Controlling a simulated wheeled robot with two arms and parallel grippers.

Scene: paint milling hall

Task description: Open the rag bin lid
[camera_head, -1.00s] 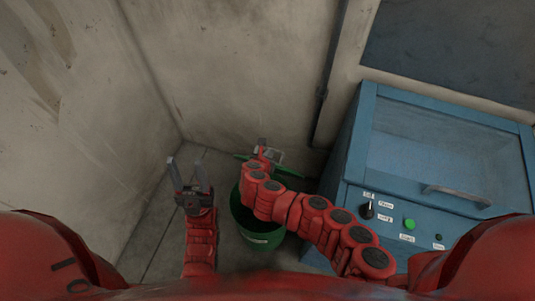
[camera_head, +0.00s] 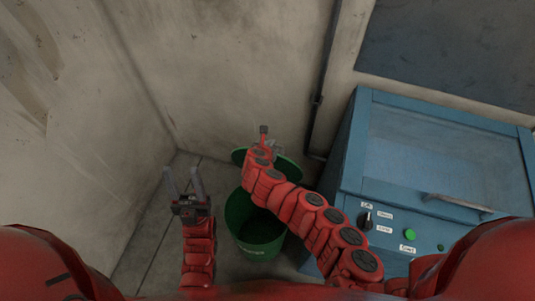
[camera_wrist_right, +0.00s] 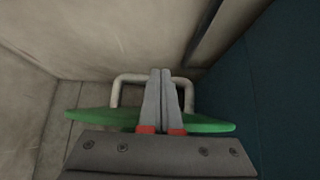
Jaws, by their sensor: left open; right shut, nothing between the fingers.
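The green rag bin (camera_head: 255,246) stands on the floor left of the blue machine, its mouth open in the head view. Its green lid (camera_head: 289,168) is raised at the back of the bin, partly hidden by my right arm. My right gripper (camera_head: 268,143) is at the lid, shut and empty. In the right wrist view, the shut fingers (camera_wrist_right: 165,74) are in front of the lid (camera_wrist_right: 205,124) and its pale handle (camera_wrist_right: 130,78); I cannot tell whether they touch it. My left gripper (camera_head: 183,178) is open and empty, left of the bin.
The blue machine (camera_head: 350,185) with a window, bar handle and buttons stands close on the right of the bin. Concrete walls (camera_head: 225,80) close off the back and left. A dark pipe (camera_head: 318,100) runs down the back wall. Some floor (camera_head: 150,235) is clear at left.

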